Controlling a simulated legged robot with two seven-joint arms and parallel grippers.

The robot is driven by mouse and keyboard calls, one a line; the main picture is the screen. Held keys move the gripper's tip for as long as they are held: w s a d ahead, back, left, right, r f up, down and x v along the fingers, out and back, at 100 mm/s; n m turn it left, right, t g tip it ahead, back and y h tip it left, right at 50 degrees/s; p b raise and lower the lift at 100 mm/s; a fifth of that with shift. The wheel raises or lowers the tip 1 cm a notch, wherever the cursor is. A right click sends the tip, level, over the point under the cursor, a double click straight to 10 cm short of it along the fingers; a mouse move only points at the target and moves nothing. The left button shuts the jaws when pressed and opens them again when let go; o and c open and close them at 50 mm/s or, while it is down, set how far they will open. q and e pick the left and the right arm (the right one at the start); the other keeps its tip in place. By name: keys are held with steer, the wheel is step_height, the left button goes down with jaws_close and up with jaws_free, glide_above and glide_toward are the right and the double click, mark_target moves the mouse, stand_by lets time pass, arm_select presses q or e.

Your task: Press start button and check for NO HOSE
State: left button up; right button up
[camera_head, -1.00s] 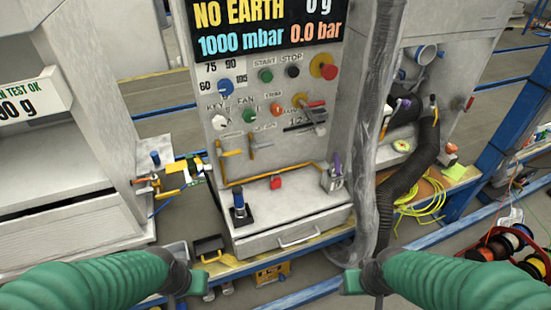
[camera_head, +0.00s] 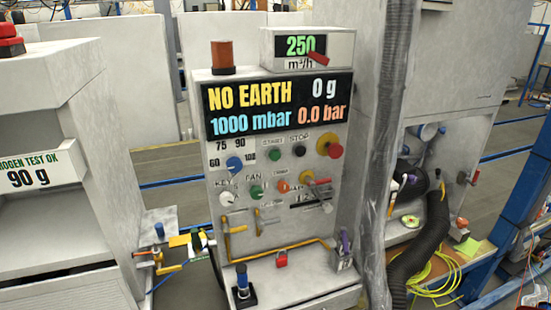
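The charging station (camera_head: 285,235) stands upright in the middle of the head view. Its display (camera_head: 278,105) reads NO EARTH, 0 g, 1000 mbar and 0.0 bar. The green start button (camera_head: 275,156) sits under the START label, left of the black stop button (camera_head: 299,151). A red emergency knob on a yellow base (camera_head: 332,147) is to their right. Below are a white key switch (camera_head: 226,198), a green fan knob (camera_head: 256,191) and an orange button (camera_head: 283,187). Neither of my grippers shows in the current view.
A smaller screen (camera_head: 307,46) reading 250 m³/h and an orange beacon (camera_head: 222,57) top the station. A grey wrapped hose (camera_head: 383,160) hangs at its right, with a black corrugated hose (camera_head: 432,230) and yellow cable (camera_head: 437,272) beyond. Another machine (camera_head: 50,110) stands left.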

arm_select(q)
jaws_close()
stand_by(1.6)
